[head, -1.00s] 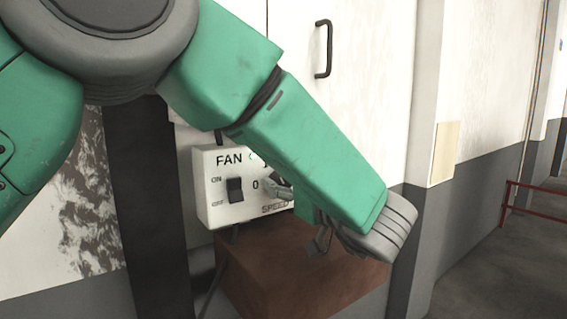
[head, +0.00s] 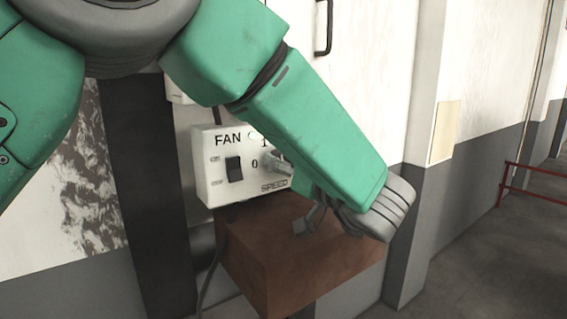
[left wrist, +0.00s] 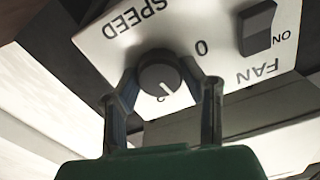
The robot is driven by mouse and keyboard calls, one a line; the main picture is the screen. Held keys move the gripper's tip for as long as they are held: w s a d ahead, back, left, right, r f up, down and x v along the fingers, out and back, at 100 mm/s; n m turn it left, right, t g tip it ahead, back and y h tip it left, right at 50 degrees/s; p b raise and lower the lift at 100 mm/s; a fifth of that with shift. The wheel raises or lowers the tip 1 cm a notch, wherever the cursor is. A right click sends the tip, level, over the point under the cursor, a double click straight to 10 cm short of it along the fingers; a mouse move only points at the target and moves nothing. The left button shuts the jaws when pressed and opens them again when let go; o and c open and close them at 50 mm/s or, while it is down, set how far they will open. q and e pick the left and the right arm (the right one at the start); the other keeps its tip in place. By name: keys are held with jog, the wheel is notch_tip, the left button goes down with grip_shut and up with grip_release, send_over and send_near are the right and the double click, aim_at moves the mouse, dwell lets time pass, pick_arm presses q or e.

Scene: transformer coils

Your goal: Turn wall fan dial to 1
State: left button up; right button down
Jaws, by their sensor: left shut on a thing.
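The fan control box (head: 212,187) is white, marked FAN and SPEED, and hangs on the wall in the head view. It also shows upside down in the left wrist view (left wrist: 225,75). Its round dark dial (left wrist: 158,72) has a pale pointer line that slants toward the lower right there, close to a small mark like a 2. My left gripper (left wrist: 168,88) is shut on the dial, one finger on each side. In the head view, my left gripper (head: 279,163) and forearm hide the dial and part of its scale; 0 and 1 show. My right gripper is not in view.
A black rocker switch (head: 234,169) with ON lettering sits left of the dial; it also shows in the left wrist view (left wrist: 257,28). A brown box (head: 260,262) juts out below the panel. A dark door handle (head: 324,27) is above. A red rail (head: 515,180) stands far right.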

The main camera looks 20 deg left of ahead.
pick_arm(q)
jog(key=shift+f, duration=0.4)
jog(key=o, duration=1.1)
jog(key=shift+o, duration=0.2)
jog(key=shift+w+d+r, duration=0.1)
jog(key=shift+w, duration=0.1)
jog(key=shift+s+r, duration=0.15)
jog(key=shift+r, duration=0.05)
